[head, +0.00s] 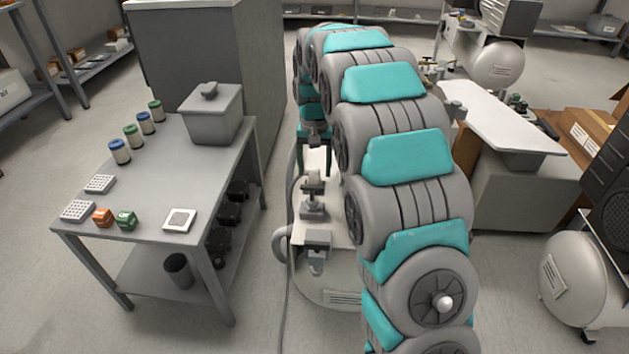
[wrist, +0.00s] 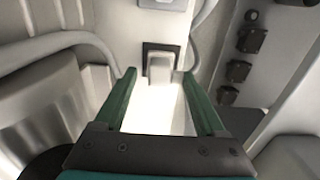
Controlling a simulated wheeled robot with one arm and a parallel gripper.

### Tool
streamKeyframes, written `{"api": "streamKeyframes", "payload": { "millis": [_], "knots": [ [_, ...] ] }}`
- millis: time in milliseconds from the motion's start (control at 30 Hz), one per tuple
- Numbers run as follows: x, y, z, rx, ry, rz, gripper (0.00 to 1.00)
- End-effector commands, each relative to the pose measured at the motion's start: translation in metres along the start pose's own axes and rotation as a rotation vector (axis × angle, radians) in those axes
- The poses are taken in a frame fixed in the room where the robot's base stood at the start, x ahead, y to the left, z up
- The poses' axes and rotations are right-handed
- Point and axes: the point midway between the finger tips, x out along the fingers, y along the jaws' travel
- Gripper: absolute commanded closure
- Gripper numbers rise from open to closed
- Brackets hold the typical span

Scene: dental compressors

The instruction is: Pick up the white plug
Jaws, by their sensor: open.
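A pale block that looks like the white plug (wrist: 160,68) stands against a dark square plate in the wrist view. It shows ahead of my gripper (wrist: 160,76), between the two green fingertips. The fingers are spread apart with nothing clamped between them; whether either touches the block cannot be told. In the head view my gripper (head: 314,155) is at the far end of my arm, over the white base of a unit. A grey fitting with a dark top (head: 313,195) stands on that base just nearer than my gripper; the plug is not clear there.
A second grey fitting (head: 318,243) sits on the nearer part of the base. A hose (head: 283,240) curves along its left side. A grey table (head: 160,190) with jars, racks and a lidded box (head: 213,115) stands to the left. Floor shows between table and base.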

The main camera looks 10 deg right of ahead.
Motion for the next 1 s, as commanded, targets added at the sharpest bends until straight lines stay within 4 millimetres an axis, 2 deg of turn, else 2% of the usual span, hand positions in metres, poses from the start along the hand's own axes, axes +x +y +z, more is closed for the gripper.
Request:
{"api": "streamKeyframes", "payload": {
  "millis": [33,133,400,1000],
  "knots": [
    [0.010,0.000,0.001,0.000,-0.004,0.001,0.28],
    [0.022,0.000,0.001,0.000,-0.002,0.000,0.28],
    [0.025,0.000,0.000,0.000,0.001,0.000,0.29],
    [0.025,0.000,0.000,0.000,0.001,0.000,0.96]
  ]
}}
